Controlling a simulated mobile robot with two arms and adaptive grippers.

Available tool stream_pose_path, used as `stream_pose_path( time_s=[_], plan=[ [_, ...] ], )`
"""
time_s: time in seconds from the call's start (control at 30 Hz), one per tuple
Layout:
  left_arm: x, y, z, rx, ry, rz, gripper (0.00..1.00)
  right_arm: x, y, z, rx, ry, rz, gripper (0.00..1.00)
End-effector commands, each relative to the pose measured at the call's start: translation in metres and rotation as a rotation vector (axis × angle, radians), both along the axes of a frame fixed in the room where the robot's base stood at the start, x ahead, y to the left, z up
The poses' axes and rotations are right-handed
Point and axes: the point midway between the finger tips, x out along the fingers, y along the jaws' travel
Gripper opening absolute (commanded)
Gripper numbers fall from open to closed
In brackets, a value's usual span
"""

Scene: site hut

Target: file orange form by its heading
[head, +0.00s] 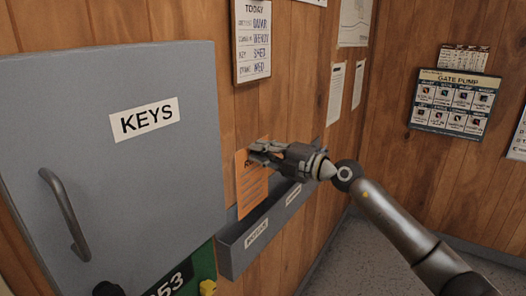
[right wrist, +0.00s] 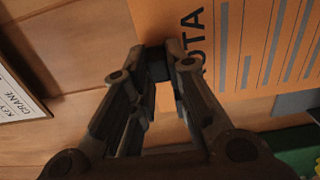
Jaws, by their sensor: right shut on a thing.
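The orange form (head: 250,192) hangs upright near the wood wall, right of the grey key cabinet. My right gripper (head: 256,152) is shut on its upper edge. In the right wrist view the fingertips (right wrist: 160,62) pinch the orange form (right wrist: 250,50); dark heading letters ending in "OTA" show, the rest hidden by a finger. A grey wall holder (head: 233,262) with two labelled fronts is below. The form's lower edge is at the near section's rim; I cannot tell whether it is inside. The labels are too small to read surely. My left gripper is not in view.
The key cabinet (head: 120,190) with its handle (head: 65,215) stands close on the left. A green panel (head: 203,265) is below the holder. A TODAY sheet (head: 252,40) hangs above, and a gate pump board (head: 455,103) is on the right wall.

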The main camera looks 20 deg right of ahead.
Motion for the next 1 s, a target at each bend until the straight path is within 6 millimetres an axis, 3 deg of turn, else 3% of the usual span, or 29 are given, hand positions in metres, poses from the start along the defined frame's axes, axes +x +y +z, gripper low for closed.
stream_pose_path(
  time_s=[1.0],
  plan=[
    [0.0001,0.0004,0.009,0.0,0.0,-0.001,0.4,0.0,0.0001,0.0,0.001,0.001,0.0,0.0]
  ],
)
